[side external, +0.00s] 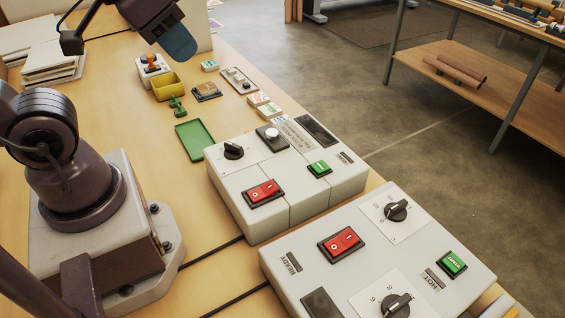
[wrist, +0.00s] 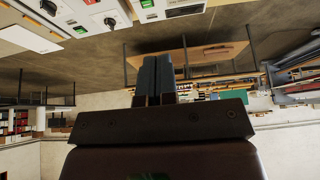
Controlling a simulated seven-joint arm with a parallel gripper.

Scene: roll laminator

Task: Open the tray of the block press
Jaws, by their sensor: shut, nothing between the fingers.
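My gripper (side external: 180,45) shows at the top of the side external view, its blue fingers raised above the bench. In the wrist view the fingers (wrist: 153,78) stand side by side, shut and empty, pointing away from the bench objects. A small white unit with an orange and dark knob (side external: 150,63) stands on the bench below and left of my gripper. A yellow open-topped box (side external: 167,86) sits beside it. My gripper touches neither.
Two grey control boxes, a nearer one (side external: 300,262) and a farther one (side external: 232,183), carry red switches, green buttons and black dials. A green flat tray (side external: 195,141), a green figure (side external: 177,106) and small stamp-like blocks lie around. Bare wood (side external: 110,105) lies left of them.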

